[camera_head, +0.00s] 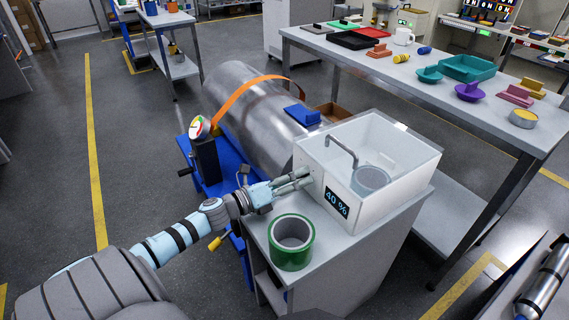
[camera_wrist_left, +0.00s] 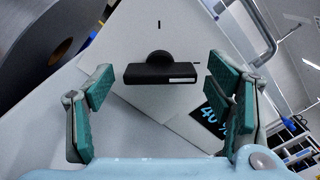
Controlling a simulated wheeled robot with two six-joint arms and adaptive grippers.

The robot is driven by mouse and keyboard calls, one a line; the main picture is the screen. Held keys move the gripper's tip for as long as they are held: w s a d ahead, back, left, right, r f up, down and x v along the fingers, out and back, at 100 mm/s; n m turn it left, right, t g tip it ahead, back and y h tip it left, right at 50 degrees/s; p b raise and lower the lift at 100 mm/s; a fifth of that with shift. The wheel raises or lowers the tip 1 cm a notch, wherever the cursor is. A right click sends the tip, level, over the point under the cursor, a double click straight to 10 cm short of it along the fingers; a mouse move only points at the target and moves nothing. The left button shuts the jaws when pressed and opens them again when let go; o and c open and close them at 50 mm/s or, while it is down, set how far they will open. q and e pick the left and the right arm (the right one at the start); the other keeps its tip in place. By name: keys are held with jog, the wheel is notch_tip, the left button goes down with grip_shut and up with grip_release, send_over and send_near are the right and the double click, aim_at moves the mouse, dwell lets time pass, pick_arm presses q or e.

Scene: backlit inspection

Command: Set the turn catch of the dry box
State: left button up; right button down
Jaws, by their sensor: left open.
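The dry box (camera_head: 395,195) is a pale see-through box with a "40 %" display, standing on a grey cabinet. Its turn catch (camera_wrist_left: 160,73) shows in the left wrist view as a black bar with a rounded hub, lying crosswise in the picture. A white stripe marks its right end. Two short dark ticks are on the panel, one above the catch and one to its right. My left gripper (camera_head: 306,178) is at the box's left face. In the wrist view its green-padded fingers (camera_wrist_left: 162,95) are open on either side of the catch, with gaps at both ends.
A green-rimmed roll (camera_head: 291,257) stands on the cabinet close beside my left wrist. A large metal cylinder (camera_head: 245,105) on a blue stand with a gauge (camera_head: 199,127) lies behind the arm. A long grey table (camera_head: 440,88) with several coloured items is at the back right.

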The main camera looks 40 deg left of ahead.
pick_arm(q)
jog(key=v, duration=1.1)
jog(key=shift+s+a, duration=0.1)
jog(key=shift+s, duration=0.3)
